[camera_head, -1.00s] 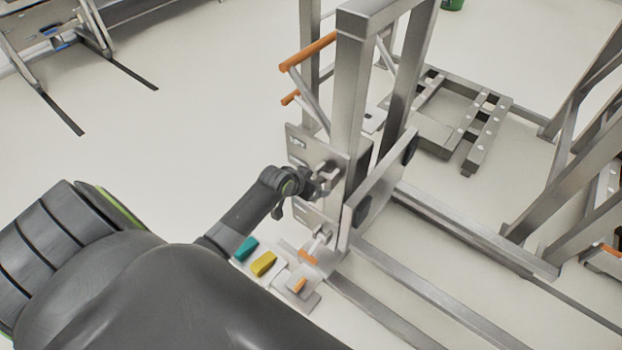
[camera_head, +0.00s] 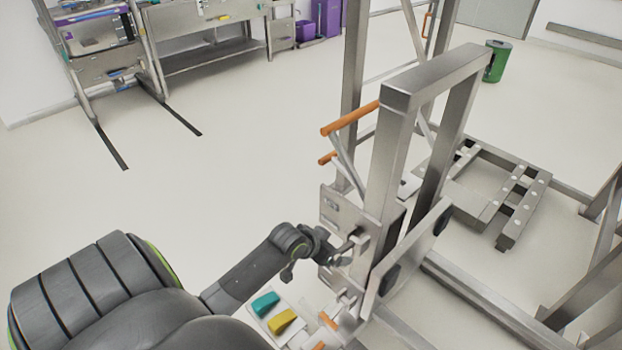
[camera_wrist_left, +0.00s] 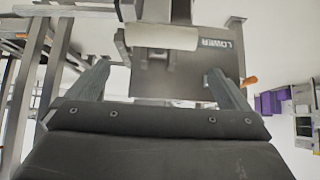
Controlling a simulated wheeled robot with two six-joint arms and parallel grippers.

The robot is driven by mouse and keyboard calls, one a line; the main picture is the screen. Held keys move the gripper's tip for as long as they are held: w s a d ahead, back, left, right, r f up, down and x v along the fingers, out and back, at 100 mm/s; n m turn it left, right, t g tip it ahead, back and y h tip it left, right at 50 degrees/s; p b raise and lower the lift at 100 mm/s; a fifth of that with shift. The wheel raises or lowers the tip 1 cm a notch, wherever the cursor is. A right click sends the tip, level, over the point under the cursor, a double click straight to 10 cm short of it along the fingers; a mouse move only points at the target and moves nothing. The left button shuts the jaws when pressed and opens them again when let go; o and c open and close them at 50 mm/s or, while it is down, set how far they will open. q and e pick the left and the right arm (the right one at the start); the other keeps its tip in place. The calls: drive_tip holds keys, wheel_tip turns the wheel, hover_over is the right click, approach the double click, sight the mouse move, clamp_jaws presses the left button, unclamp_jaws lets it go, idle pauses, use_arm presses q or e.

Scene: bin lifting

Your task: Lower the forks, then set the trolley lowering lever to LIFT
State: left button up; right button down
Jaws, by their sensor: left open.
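The trolley's grey steel mast (camera_head: 388,165) stands right of centre in the head view. A metal plate (camera_head: 345,210) on its side carries a lever (camera_head: 353,241). My left gripper (camera_head: 340,256) is at that lever, partly hidden by its own wrist. In the left wrist view the fingers (camera_wrist_left: 155,85) are open and apart. A pale cylindrical lever grip (camera_wrist_left: 162,38) lies just beyond them, and the plate (camera_wrist_left: 195,78) behind it bears an upside-down LOWER label (camera_wrist_left: 222,45). I cannot tell the lever's exact setting. My right gripper is not in view.
Orange handles (camera_head: 350,118) stick out from the mast. Teal (camera_head: 265,303) and yellow (camera_head: 282,320) pedals sit low beside it. A slotted metal frame (camera_head: 520,205) lies low at right. A green bin (camera_head: 497,62) and workbenches (camera_head: 205,60) stand farther back. Floor at left is clear.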

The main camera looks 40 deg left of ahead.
use_arm(q)
drive_tip(key=v, duration=0.9)
drive_tip(key=shift+s+r+p, duration=0.25)
drive_tip(key=shift+p, duration=0.05)
